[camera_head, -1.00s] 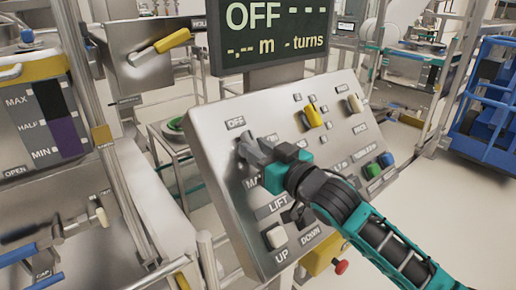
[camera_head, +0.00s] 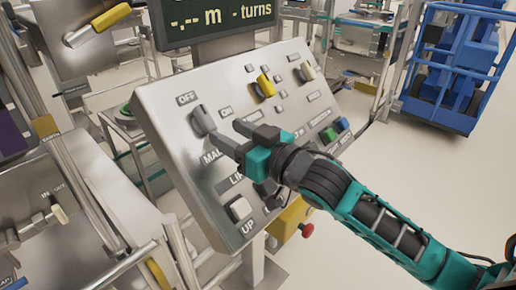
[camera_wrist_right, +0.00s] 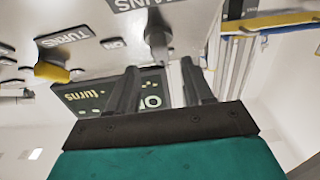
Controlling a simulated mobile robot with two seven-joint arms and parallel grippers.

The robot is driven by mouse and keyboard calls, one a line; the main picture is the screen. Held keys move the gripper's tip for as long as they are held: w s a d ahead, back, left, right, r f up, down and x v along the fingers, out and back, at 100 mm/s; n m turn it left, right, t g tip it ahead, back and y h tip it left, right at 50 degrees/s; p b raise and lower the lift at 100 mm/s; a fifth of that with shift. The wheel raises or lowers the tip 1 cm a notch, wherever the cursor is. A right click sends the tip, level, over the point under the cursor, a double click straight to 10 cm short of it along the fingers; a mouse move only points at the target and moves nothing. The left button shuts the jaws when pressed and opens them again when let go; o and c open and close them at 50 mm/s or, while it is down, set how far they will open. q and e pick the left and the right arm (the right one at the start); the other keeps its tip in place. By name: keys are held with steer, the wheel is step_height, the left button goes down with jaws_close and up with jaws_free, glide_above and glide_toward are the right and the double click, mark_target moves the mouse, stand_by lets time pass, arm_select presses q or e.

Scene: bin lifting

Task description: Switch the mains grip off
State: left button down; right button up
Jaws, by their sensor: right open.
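The mains grip (camera_head: 201,121) is a grey turning handle at the upper left of the sloped metal panel (camera_head: 175,107). Its end is near the OFF label, with the ON label to its right. My right gripper (camera_head: 236,139) is open and empty, to the right of the grip, with one fingertip close to the grip's lower end. I cannot tell whether they touch. In the right wrist view the mains grip (camera_wrist_right: 157,38) stands just beyond my open fingers (camera_wrist_right: 162,72), roughly between their lines. My left gripper is not in view.
A dark display (camera_head: 212,22) stands behind. A blue cart (camera_head: 455,65) is at the right, with open floor before it.

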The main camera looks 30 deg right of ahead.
steer(key=v, duration=0.7)
steer(key=shift+b, duration=0.35)
